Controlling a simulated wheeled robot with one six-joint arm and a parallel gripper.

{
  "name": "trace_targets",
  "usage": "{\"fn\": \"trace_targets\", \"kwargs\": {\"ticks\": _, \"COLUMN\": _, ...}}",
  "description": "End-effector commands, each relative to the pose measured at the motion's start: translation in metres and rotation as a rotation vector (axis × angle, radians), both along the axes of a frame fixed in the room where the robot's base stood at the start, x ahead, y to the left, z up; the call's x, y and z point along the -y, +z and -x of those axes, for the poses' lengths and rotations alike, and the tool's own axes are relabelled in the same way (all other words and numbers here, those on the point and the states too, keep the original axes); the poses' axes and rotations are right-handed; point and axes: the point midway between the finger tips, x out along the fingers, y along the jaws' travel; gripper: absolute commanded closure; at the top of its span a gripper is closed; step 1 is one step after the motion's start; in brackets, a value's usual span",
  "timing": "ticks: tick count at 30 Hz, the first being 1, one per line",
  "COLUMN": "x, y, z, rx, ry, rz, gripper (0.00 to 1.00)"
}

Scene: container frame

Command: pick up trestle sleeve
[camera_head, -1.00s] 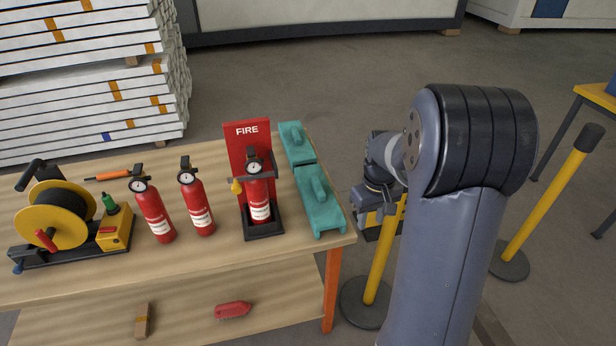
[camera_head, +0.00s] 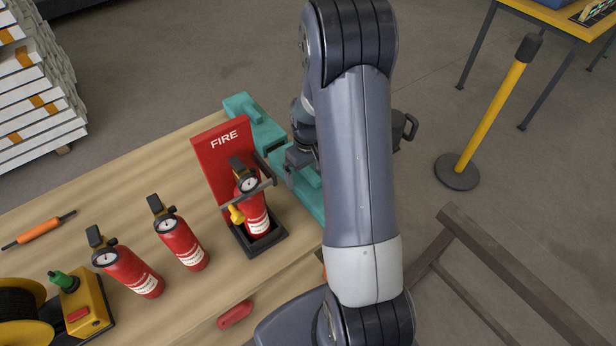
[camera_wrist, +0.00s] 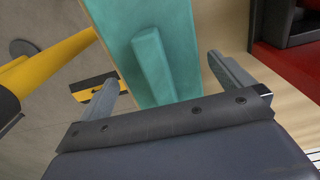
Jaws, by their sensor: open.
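Two teal pieces with raised ribs, which look like the trestle sleeve, lie end to end along the right edge of the wooden table. The far one (camera_head: 240,106) is mostly clear in the head view; the near one (camera_head: 309,198) is partly hidden by my arm. In the wrist view, a teal piece (camera_wrist: 173,30) with a raised rib lies ahead of my gripper (camera_wrist: 165,88). The gripper is open and empty, one finger on each side of the rib in the picture. I cannot tell how far above it the fingers are.
A red FIRE stand (camera_head: 220,150) with an extinguisher (camera_head: 252,207) stands close left of the teal pieces. Two more extinguishers and a yellow reel stand further left. A yellow post (camera_head: 490,115) and a brown frame (camera_head: 505,262) stand right, on the floor.

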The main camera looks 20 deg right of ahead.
Motion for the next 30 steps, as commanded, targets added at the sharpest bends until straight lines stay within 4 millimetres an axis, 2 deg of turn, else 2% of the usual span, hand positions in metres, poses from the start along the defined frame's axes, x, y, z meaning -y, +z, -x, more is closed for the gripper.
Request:
{"fn": "trace_targets", "kwargs": {"ticks": 5, "x": 0.000, "y": -0.015, "z": -0.001, "rx": 0.001, "ry": 0.000, "rz": 0.000, "gripper": 0.00}}
{"fn": "trace_targets", "kwargs": {"ticks": 13, "x": 0.000, "y": -0.017, "z": -0.001, "rx": 0.002, "ry": 0.000, "rz": 0.001, "gripper": 0.00}}
{"fn": "trace_targets", "kwargs": {"ticks": 27, "x": 0.000, "y": -0.017, "z": -0.001, "rx": 0.002, "ry": 0.000, "rz": 0.001, "gripper": 0.38}}
{"fn": "trace_targets", "kwargs": {"ticks": 30, "x": 0.000, "y": -0.017, "z": -0.001, "rx": 0.002, "ry": 0.000, "rz": 0.001, "gripper": 0.38}}
